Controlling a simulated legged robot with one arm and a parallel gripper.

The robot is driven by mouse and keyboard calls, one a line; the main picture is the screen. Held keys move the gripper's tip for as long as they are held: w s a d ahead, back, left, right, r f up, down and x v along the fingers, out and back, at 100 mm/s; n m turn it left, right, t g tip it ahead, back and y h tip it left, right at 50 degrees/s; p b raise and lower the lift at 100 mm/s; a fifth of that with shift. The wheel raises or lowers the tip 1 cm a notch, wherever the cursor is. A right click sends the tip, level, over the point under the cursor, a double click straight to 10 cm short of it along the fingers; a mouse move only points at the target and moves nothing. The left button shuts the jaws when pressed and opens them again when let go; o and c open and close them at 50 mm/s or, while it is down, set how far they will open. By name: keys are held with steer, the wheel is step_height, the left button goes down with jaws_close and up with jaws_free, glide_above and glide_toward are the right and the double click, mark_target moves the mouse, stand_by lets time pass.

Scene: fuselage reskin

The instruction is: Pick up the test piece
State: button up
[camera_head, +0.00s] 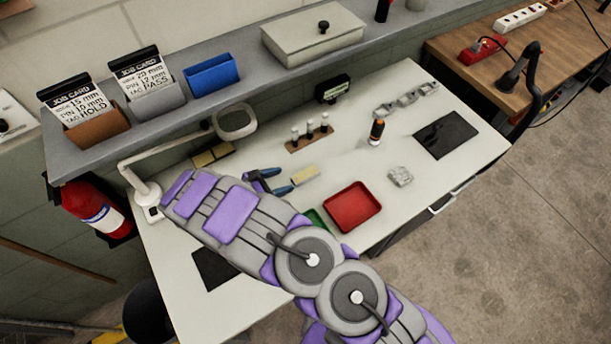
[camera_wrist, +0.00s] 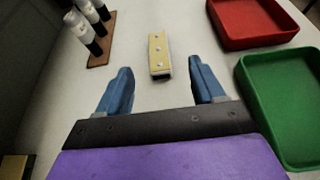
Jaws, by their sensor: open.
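The test piece appears to be a small pale yellow block with several rivet heads on top (camera_wrist: 159,55). It lies flat on the white bench and also shows in the head view (camera_head: 305,175). My gripper (camera_wrist: 160,78) has two blue fingers spread apart with nothing between them. In the wrist view the block lies just beyond the fingertips, roughly centred between them. In the head view my gripper (camera_head: 284,179) is just left of the block. My arm hides part of the bench.
A red tray (camera_head: 352,206) and a green tray (camera_wrist: 284,104) lie to the right of my gripper. A brown rack with several small bottles (camera_head: 309,138) stands behind the block.

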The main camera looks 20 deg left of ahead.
mark_target(306, 173)
steer(key=x, duration=0.5)
steer(key=shift+w+f+b, duration=0.1)
steer(key=shift+w+b, duration=0.05)
steer(key=shift+b, duration=0.25)
steer(key=x, duration=0.2)
steer(key=b+x, duration=0.1)
steer(key=x, duration=0.1)
steer(key=shift+w+f, duration=0.25)
steer(key=shift+f, duration=0.25)
steer(key=shift+w+d+f, duration=0.1)
steer(key=shift+w+d, duration=0.1)
steer(key=shift+w, duration=0.05)
steer(key=c, duration=1.1)
